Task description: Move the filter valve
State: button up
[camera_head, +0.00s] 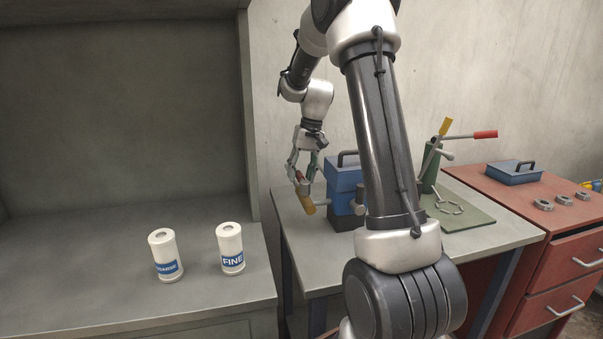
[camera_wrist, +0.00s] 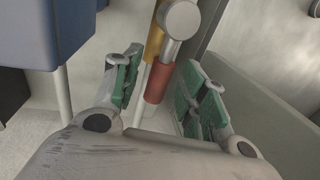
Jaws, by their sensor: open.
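My gripper (camera_head: 302,172) is open at the lever, to the left of the blue unit. In the wrist view, the lever's red part (camera_wrist: 157,83) lies between my open green-padded fingers (camera_wrist: 162,92), with gaps on both sides. The yellow part (camera_wrist: 154,42) and a silver round end (camera_wrist: 181,18) are beyond it. Part of the blue unit is hidden behind my arm.
Two white cartridges stand on the left grey shelf, one labelled FINE (camera_head: 230,249), the other (camera_head: 165,255) apparently COARSE. A green lever press (camera_head: 430,170) stands on the bench (camera_head: 478,238). A red drawer cabinet (camera_head: 560,260) is at right. The cabinet side wall rises left of my gripper.

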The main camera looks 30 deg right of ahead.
grip_shut()
jog(key=shift+a, duration=0.15)
jog(key=n, duration=0.1)
jog(key=a+n, duration=0.1)
jog(key=n, duration=0.1)
jog(key=shift+w+a+g, duration=0.1)
jog(key=shift+w+g, duration=0.05)
jog(key=shift+g, duration=0.15)
jog(key=shift+s+a+n+g, duration=0.2)
jog(key=shift+a+n, duration=0.4)
jog(key=shift+n, duration=0.65)
jog(key=shift+s+a+n+g, duration=0.1)
jog(key=shift+a+n+g, duration=0.15)
jog(key=shift+a+n, duration=0.65)
jog(key=shift+s+a+n+g, duration=0.15)
jog(key=shift+a+n+g, duration=0.1)
jog(key=shift+n, duration=1.3)
